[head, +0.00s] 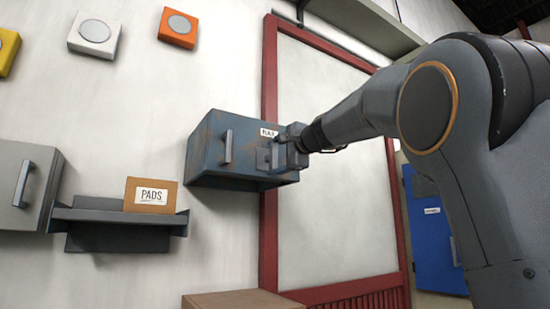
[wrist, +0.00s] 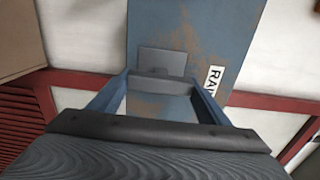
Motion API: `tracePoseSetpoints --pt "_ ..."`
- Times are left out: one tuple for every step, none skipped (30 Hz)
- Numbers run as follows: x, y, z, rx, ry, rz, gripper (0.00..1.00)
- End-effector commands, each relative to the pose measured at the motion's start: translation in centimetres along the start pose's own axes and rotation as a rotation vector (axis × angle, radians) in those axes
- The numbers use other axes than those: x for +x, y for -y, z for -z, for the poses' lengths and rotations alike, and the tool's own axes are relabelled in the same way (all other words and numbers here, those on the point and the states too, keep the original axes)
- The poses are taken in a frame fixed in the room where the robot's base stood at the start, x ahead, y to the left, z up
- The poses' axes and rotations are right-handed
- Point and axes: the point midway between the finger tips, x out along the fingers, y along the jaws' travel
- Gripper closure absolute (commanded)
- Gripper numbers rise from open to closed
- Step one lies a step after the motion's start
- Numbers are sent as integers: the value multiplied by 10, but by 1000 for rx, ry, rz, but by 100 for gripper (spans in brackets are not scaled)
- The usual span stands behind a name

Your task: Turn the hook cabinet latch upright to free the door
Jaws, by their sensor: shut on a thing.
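The hook cabinet (head: 207,148) is a worn blue-grey box with rust patches on the white wall in the head view. Its door has an upright grey bar handle (head: 228,146) and looks shut. A grey latch plate (head: 263,159) sits to the right on the door; it also shows in the wrist view (wrist: 150,57). My gripper (head: 280,154) is at the latch. In the wrist view my gripper (wrist: 160,87) has a finger on each side of a grey latch bar and is shut on it. The gripper partly hides the latch, and I cannot tell its exact angle.
A partly hidden white label (head: 268,133) is above the latch. A shelf (head: 95,215) with a PADS box (head: 151,195) is at lower left, beside a grey cabinet (head: 20,185). A red-framed panel (head: 335,190) stands behind the arm. A brown box (head: 240,299) is below.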

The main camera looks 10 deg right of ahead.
Motion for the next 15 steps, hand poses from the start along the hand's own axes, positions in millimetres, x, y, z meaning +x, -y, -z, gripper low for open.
tracePoseSetpoints --pt "0 0 0 3 0 0 52" --pt "0 0 0 3 0 0 52" --pt "0 0 0 3 0 0 52" --pt "0 0 0 3 0 0 52" --pt "0 0 0 3 0 0 52" --pt "0 0 0 3 0 0 26" --pt "0 0 0 3 0 0 21" --pt "0 0 0 3 0 0 16" --pt "0 0 0 2 0 0 11" --pt "0 0 0 2 0 0 11" --pt "0 0 0 2 0 0 11" --pt "0 0 0 1 0 0 11" --pt "0 0 0 1 0 0 11" --pt "0 0 0 1 0 0 11" --pt "0 0 0 1 0 0 11"
